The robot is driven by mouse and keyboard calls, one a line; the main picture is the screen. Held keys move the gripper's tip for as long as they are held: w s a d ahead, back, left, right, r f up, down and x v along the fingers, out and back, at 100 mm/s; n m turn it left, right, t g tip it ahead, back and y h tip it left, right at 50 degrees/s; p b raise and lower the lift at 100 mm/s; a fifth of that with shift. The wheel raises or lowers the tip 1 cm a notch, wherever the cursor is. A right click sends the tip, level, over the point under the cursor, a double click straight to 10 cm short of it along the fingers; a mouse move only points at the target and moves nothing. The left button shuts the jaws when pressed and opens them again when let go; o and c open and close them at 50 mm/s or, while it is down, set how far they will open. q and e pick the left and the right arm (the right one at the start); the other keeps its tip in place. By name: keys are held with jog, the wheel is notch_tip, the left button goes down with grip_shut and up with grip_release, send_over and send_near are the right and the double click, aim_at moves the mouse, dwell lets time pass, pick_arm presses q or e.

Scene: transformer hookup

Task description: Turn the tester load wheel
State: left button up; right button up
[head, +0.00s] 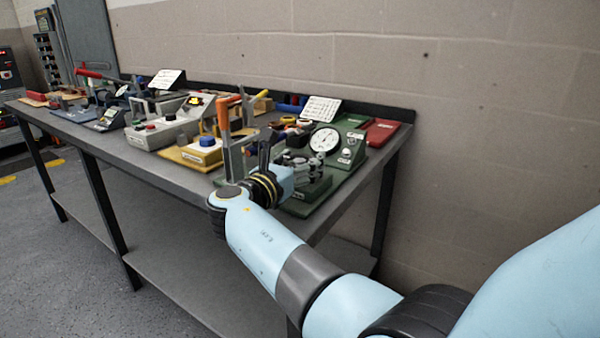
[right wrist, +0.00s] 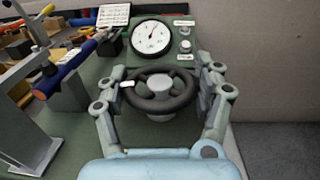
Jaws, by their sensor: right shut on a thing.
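The tester is a green unit (right wrist: 186,80) with a round white dial gauge (right wrist: 152,37) and small knobs at its right; the gauge also shows in the head view (head: 324,140). In the right wrist view its dark load wheel (right wrist: 160,91) with a grey hub lies in front of the gauge. My right gripper (right wrist: 162,98) has one finger on each side of the wheel and is shut on its rim. In the head view my right gripper (head: 300,165) is at the tester, and the arm hides part of it. My left gripper is not in view.
A yellow-based box with a blue knob (head: 207,144) stands left of the tester, beside an upright metal frame with an orange handle (head: 222,118). A red case (head: 381,131) lies behind at the right. A white card (head: 321,109) stands behind the gauge. Floor space in front is clear.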

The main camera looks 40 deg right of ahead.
aim_at(300, 159)
jog(key=shift+f+m+g+h+b, duration=0.1)
jog(key=shift+m+g+h+b, duration=0.5)
jog(key=shift+m+g+b, duration=0.9)
jog(key=shift+n+g, duration=0.3)
jog(key=shift+g, duration=0.1)
jog(key=o, duration=1.2)
notch_tip(300, 159, up, 10)
jog(key=shift+r, duration=0.1)
